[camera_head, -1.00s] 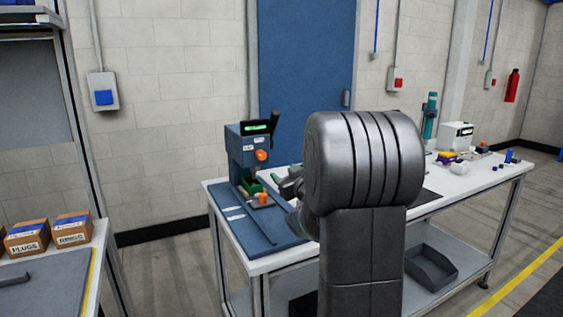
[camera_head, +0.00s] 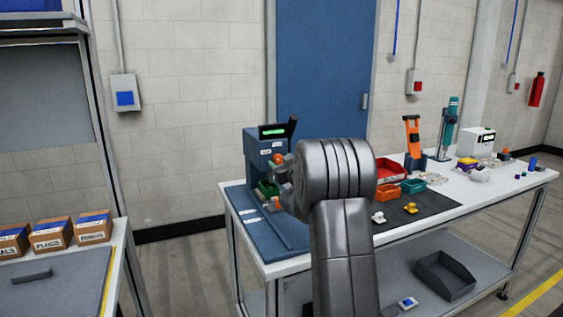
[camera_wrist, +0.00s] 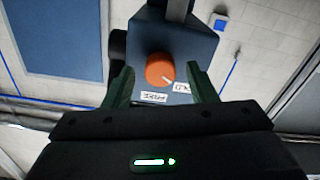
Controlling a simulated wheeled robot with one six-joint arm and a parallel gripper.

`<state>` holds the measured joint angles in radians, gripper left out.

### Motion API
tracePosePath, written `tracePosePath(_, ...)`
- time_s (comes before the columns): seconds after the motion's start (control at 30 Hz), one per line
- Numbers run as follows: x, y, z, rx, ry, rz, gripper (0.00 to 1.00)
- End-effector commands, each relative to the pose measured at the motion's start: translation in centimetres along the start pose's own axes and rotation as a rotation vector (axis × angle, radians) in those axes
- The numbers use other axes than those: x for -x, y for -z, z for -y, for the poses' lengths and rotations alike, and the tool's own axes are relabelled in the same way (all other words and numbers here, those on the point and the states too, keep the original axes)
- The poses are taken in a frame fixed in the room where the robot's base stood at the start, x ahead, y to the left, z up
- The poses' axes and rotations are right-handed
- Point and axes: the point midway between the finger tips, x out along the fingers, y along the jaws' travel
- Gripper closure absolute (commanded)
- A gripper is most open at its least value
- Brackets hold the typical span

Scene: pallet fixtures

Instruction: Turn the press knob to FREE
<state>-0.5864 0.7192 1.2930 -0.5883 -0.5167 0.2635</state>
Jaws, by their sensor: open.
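The press (camera_head: 257,150) is a blue-grey block at the left end of the white bench, with a green lit display on top. Its orange round knob (camera_wrist: 159,69) also shows in the head view (camera_head: 278,158). In the wrist view the knob's white pointer line aims down right, at a white label (camera_wrist: 181,88) whose text looks like HOLD upside down. A second label, FREE (camera_wrist: 153,97), sits below the knob. My gripper (camera_wrist: 160,68) is open, its green fingers either side of the knob in the picture, with visible gaps. I cannot tell whether the fingertips reach around it.
Red (camera_head: 389,171) and teal (camera_head: 414,186) bins, an orange fixture (camera_head: 412,140) and small parts stand to the right on the bench. My arm hides part of the bench. Labelled boxes (camera_head: 52,236) stand on the left table.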

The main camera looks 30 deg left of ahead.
Motion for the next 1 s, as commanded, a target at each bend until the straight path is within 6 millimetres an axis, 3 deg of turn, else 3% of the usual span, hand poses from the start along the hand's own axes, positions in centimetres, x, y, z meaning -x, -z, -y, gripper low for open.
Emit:
tracePosePath(0.33, -0.36, -0.02, 0.02, 0.000, 0.000, 0.000, 0.48)
tracePosePath(0.57, -0.35, -0.01, 0.02, 0.000, 0.000, 0.000, 0.93)
tracePosePath(1.0, -0.35, 0.25, -0.06, -0.089, 0.000, 0.001, 0.93)
